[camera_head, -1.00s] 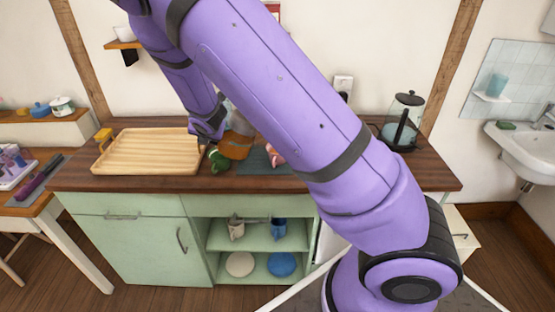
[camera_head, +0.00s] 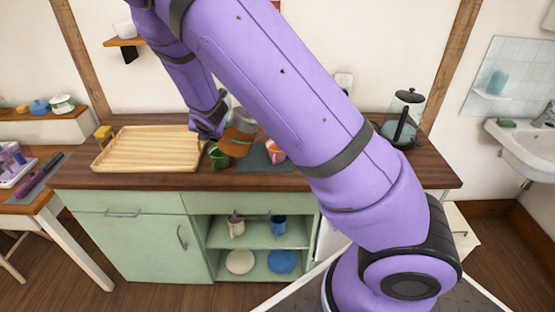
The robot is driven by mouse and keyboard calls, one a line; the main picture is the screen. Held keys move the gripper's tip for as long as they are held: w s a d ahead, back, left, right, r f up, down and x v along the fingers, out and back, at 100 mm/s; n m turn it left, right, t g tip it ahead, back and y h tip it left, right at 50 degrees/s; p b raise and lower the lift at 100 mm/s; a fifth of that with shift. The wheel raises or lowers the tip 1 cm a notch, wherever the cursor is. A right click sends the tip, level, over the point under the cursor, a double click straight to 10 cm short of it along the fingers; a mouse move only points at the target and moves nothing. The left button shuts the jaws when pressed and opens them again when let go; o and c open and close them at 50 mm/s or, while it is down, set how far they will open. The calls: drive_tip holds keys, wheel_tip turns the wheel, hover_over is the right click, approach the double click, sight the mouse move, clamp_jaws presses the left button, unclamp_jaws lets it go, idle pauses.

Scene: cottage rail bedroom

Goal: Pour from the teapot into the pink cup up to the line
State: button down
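The orange-brown teapot (camera_head: 237,143) is by my gripper (camera_head: 212,127), above the back of the counter. It is tilted, with its lower right side toward the pink cup. My gripper appears shut on it at its left side; the fingers are small and dark, and the grip itself is hard to see. The pink cup (camera_head: 275,152) stands on a dark grey mat (camera_head: 254,161), just right of the teapot and partly behind my arm. Its inside, its line and any liquid cannot be made out.
A green cup (camera_head: 218,157) stands just left of the mat, close under the teapot. A wooden tray (camera_head: 150,150) fills the counter's left part. A glass press with a black lid (camera_head: 404,122) stands at the right end. Cups and plates sit on the open shelves below.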

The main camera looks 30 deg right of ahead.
drive_tip(key=shift+d+r, duration=0.15)
drive_tip(key=shift+r, duration=0.05)
idle(0.7)
drive_tip(key=shift+d+r, duration=0.15)
idle(0.7)
drive_tip(key=a+f+h, duration=0.1)
drive_tip(key=w+a+f+n+h, duration=0.1)
drive_tip(key=a, duration=0.1)
drive_tip(key=shift+a+f+g+b, duration=0.25)
drive_tip(key=shift+f+g+b, duration=0.05)
drive_tip(key=shift+f+b, duration=0.1)
idle(0.3)
drive_tip(key=shift+a+b, duration=0.1)
drive_tip(key=shift+b, duration=0.25)
